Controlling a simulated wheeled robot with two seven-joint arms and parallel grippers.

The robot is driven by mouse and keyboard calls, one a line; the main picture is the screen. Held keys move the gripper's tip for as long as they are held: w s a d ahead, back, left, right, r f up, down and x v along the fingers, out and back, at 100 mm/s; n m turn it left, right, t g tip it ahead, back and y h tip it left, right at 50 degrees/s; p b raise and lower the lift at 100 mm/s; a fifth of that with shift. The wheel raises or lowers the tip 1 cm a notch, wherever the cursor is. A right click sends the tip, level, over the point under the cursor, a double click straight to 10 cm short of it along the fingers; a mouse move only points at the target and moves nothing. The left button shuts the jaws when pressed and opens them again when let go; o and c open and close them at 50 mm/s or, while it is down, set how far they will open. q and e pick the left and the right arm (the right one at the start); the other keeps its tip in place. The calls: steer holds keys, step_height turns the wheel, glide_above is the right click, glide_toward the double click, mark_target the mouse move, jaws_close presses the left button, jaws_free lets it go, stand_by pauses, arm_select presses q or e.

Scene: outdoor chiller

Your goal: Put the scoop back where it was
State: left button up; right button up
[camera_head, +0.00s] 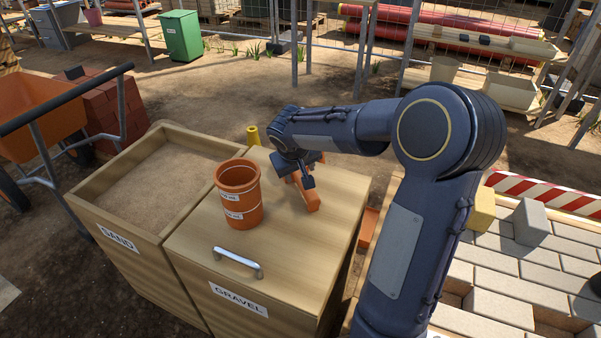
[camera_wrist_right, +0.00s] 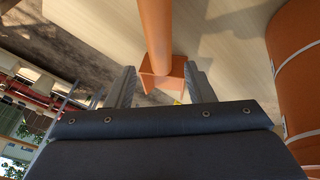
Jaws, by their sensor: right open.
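The orange scoop (camera_head: 312,200) lies on the wooden lid of the gravel bin (camera_head: 292,237), right of an orange bucket with white bands (camera_head: 238,205). My right gripper (camera_head: 303,174) is over the scoop and hides part of it. In the right wrist view its two fingers (camera_wrist_right: 160,88) are apart, with an orange part of the scoop (camera_wrist_right: 157,30) showing between and beyond them. I cannot tell whether the fingers touch it. The bucket fills the right edge of that view (camera_wrist_right: 293,70). My left gripper is not in view.
The open sand bin (camera_head: 165,180) adjoins the gravel bin on the left. A handle (camera_head: 238,262) stands up from the lid's front. An orange wheelbarrow (camera_head: 40,110) stands at left. Paving blocks (camera_head: 500,265) lie at right. The lid's front right is clear.

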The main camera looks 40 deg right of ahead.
steer(key=p+v, duration=0.1)
steer(key=v, duration=0.6)
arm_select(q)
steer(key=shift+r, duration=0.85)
arm_select(e)
steer(key=s+a+f+t+y, duration=0.1)
steer(key=s+a+y, duration=0.3)
steer(key=s+a, duration=0.4)
steer(key=s+a+n+t+y, duration=0.1)
steer(key=s+a+y, duration=0.2)
steer(key=s+a, duration=0.6)
steer(key=s, duration=0.5)
steer(key=shift+f+y, duration=0.35)
steer(key=shift+y, duration=0.05)
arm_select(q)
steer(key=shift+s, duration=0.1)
arm_select(e)
steer(key=shift+s, duration=0.1)
